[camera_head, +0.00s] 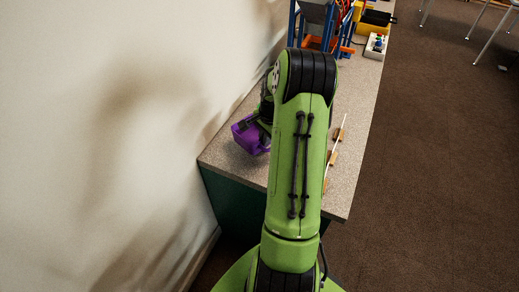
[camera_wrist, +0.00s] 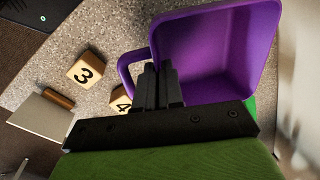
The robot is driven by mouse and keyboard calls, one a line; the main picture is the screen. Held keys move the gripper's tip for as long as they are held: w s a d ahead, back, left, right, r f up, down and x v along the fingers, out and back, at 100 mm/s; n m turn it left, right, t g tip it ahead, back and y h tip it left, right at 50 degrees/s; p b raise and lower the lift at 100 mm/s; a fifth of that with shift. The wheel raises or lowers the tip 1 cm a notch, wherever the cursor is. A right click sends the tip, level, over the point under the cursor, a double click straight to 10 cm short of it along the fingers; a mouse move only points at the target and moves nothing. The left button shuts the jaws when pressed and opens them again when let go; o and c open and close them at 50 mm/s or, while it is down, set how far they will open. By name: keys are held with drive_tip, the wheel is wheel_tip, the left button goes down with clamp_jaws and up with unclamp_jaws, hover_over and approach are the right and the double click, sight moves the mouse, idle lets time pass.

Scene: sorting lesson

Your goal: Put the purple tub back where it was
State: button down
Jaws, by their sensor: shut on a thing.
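The purple tub (camera_head: 247,136) is at the left side of the counter (camera_head: 227,158), near the wall, in the head view. In the wrist view the purple tub (camera_wrist: 236,50) shows its open, empty inside, with a handle loop on its left. My gripper (camera_wrist: 158,75) is shut on the tub at its left wall, by the handle. In the head view my green arm hides most of the gripper. I cannot tell whether the tub touches the counter.
Wooden number blocks lie on the counter, a 3 (camera_wrist: 85,68) and a partly hidden 4 (camera_wrist: 121,103). A pale board (camera_wrist: 41,115) lies beside them. A blue and orange rack (camera_head: 326,25) stands at the far end. The wall (camera_head: 120,120) borders the left side.

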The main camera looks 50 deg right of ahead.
sight(258, 138)
drive_tip(key=shift+f+b, duration=0.65)
drive_tip(key=shift+f, duration=1.75)
drive_tip(key=c, duration=1.3)
unclamp_jaws()
drive_tip(key=shift+o, duration=0.2)
